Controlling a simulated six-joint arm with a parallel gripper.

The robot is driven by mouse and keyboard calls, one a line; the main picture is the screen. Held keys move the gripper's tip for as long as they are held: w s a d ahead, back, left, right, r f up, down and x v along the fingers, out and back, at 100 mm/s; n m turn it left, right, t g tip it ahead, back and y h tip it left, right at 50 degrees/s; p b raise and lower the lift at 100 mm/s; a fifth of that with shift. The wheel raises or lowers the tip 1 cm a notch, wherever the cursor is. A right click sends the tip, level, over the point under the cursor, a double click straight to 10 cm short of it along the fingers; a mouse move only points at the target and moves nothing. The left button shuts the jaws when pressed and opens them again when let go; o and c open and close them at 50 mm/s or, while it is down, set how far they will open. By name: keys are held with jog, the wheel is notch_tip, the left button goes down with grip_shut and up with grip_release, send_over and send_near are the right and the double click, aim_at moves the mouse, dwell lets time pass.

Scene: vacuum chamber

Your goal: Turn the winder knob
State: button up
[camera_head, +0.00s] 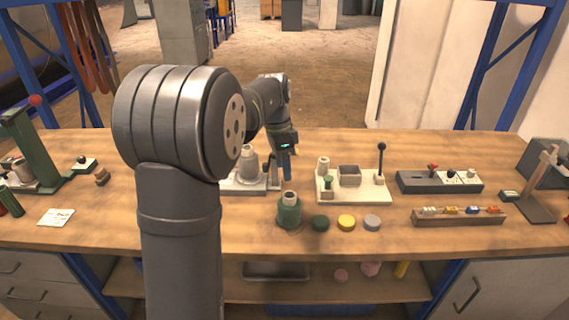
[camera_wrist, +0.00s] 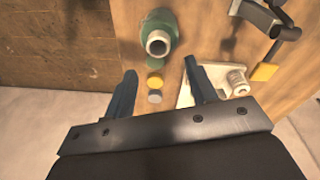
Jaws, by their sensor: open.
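I cannot tell for sure which part is the winder knob. A pale board (camera_head: 352,198) in the middle of the bench carries a white knob-like cylinder (camera_head: 323,164), a small green piece (camera_head: 328,183), a grey open box (camera_head: 349,175) and a black-topped lever (camera_head: 381,160). In the wrist view, part of a pale board (camera_wrist: 212,76) with a white round piece (camera_wrist: 237,82) shows beside the right finger. My gripper (camera_head: 287,168) is just left of the board, above the bench.
A green bottle (camera_head: 289,212) stands in front of my gripper, beside green (camera_head: 320,222), yellow (camera_head: 346,222) and grey (camera_head: 372,222) discs. A pale device (camera_head: 247,165) stands to the left. A dark switch box (camera_head: 440,182) and a wooden rack (camera_head: 459,218) are right.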

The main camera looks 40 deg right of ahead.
jog(key=shift+s+d+r+m, duration=0.1)
jog(key=shift+s+r+m, duration=0.15)
jog(key=shift+m, duration=0.15)
jog(key=shift+w, duration=0.1)
jog(key=c, duration=0.3)
jog(key=w+a+f+m+t+h, duration=0.1)
jog(key=w+a+f+m+h, duration=0.25)
jog(key=w+a+m, duration=0.4)
jog(key=w+a+f+m+t+h, duration=0.1)
jog(key=w+a+f+m+h, duration=0.3)
jog(key=w+m, duration=0.65)
jog(key=w+a+f+m+t+h, duration=0.1)
jog(key=w+a+f+m+h, duration=0.1)
jog(key=w+a+m+h, duration=0.65)
jog(key=d+f+y, duration=0.1)
jog(key=d+f, duration=0.1)
jog(key=d, duration=0.3)
jog(key=d+f+m+y, duration=0.1)
jog(key=d+f, duration=0.1)
jog(key=d, duration=0.4)
jog(key=d+f+m+y, duration=0.1)
jog(key=d+f, duration=0.1)
jog(key=d, duration=0.4)
jog(key=shift+w+f, duration=0.3)
